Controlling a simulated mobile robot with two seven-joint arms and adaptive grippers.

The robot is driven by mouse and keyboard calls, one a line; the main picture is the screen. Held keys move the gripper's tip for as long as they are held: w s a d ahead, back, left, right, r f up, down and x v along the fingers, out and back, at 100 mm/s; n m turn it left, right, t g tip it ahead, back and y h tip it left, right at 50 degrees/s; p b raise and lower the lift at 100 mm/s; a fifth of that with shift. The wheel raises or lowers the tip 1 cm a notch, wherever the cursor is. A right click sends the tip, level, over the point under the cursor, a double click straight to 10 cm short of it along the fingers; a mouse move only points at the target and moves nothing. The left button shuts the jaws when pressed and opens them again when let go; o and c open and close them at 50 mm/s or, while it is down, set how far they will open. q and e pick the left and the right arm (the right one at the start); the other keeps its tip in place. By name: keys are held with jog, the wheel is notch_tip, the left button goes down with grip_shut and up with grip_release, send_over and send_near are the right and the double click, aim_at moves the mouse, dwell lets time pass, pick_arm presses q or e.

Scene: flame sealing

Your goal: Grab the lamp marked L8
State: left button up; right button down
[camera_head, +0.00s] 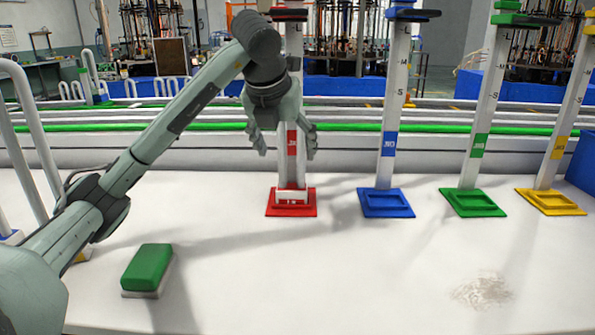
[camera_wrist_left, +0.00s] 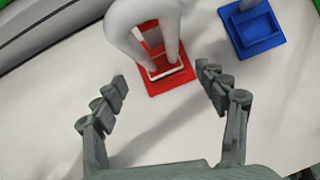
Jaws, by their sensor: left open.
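A white, bent-tube lamp (camera_wrist_left: 120,22) stands at the red base (camera_wrist_left: 179,83) in the left wrist view. In the head view the red base (camera_head: 276,209) has a small white block (camera_head: 292,197) with a red mark that I cannot read surely. The lamp there is largely hidden by my left gripper or merges with the white post behind. My left gripper (camera_head: 287,153) points down above the red base, open, with its fingers apart on either side of the white upright. In the left wrist view its fingertips (camera_wrist_left: 162,75) are spread with nothing held. My right gripper is out of view.
Posts with a blue base (camera_head: 386,211), a green base (camera_head: 473,211) and a yellow base (camera_head: 552,209) stand to the right. A green-topped eraser-like block (camera_head: 148,266) lies front left. White tubes (camera_head: 34,140) stand at the left edge. The table's front middle is clear.

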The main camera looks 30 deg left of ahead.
aim_at(292, 187)
pick_arm(q)
jog(key=x, duration=0.4)
jog(key=shift+w+a+f, duration=0.1)
jog(key=shift+w+f, duration=0.05)
jog(key=shift+w, duration=0.1)
jog(key=shift+x, duration=1.15)
jog(key=shift+w+f, duration=0.2)
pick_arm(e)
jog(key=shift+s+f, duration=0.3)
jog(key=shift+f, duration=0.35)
pick_arm(q)
jog(key=shift+c, duration=0.4)
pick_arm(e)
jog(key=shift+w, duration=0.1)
pick_arm(q)
jog(key=shift+c, duration=1.3)
jog(key=c, duration=0.9)
jog(key=shift+c, duration=0.8)
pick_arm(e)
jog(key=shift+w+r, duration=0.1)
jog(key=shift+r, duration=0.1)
